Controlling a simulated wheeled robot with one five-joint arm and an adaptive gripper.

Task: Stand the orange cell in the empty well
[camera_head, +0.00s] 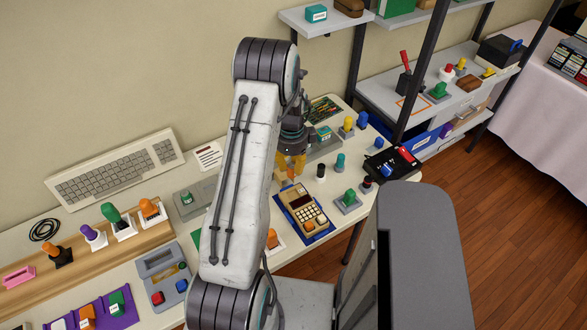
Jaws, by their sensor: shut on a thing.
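My gripper (291,166) has yellow fingers and points down above the far edge of the beige calculator (309,216). It is shut on a small orange thing, which I take to be the orange cell (291,174); the fingers hide most of it. I cannot tell if it touches anything below. I cannot make out the empty well for certain. A grey holder (313,152) with a teal block stands just behind and right of my gripper, partly hidden by it.
The calculator lies on a blue mat. A black case (392,162) lies farther right. A grey unit (185,204) and a cream keyboard (115,172) are at left. My arm hides the table's middle.

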